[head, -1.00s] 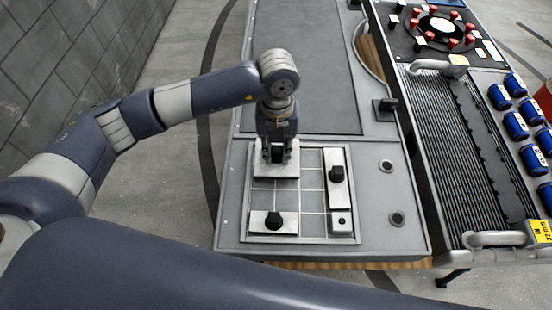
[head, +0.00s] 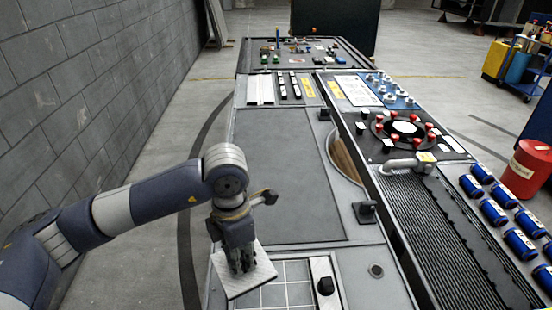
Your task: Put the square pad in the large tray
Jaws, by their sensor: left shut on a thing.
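The square pad (head: 243,281) is a light, flat plate, held tilted under my left gripper (head: 240,268). The gripper is shut on it, and the fingers hide its upper middle part. The pad is over the left side of a gridded tray (head: 286,274) at the near end of the table, and seems lifted off it. Only the far part of this tray is in view. Beyond it lies a large dark flat area (head: 290,170) with a pale border, bare. I cannot tell which of these is the large tray. My right gripper is not in view.
A long plate with a black knob (head: 325,286) lies at the gridded tray's right. A black block (head: 365,211) stands on the table's right edge. A ribbed conveyor (head: 450,240) and several blue cans (head: 493,212) are further right. Small parts stand at the far end.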

